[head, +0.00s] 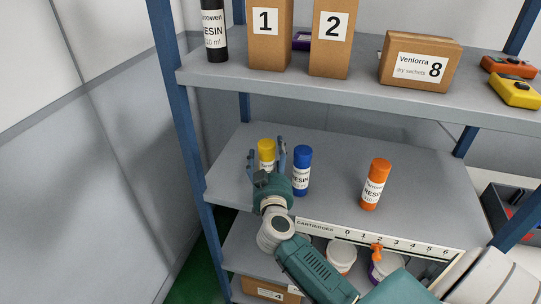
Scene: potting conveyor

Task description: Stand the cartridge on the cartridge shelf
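The middle shelf (330,190) is marked "CARTRIDGES" on its front strip. A yellow-capped cartridge (266,149) is upright at the left of this shelf, its lower part hidden by my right gripper. My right gripper (267,153) has its fingers spread, one to each side of the yellow cartridge, with gaps showing. A blue cartridge (302,170) stands close to the right of the gripper. An orange cartridge (374,184) stands farther right, near the front edge. My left gripper is not in view.
The upper shelf (320,88) carries a black resin cartridge (213,32), boxes 1 (268,35), 2 (330,38) and 8 (420,60), and meters (515,90). A blue post (178,110) bounds the left. Tubs (342,256) sit below. Shelf room is clear between blue and orange.

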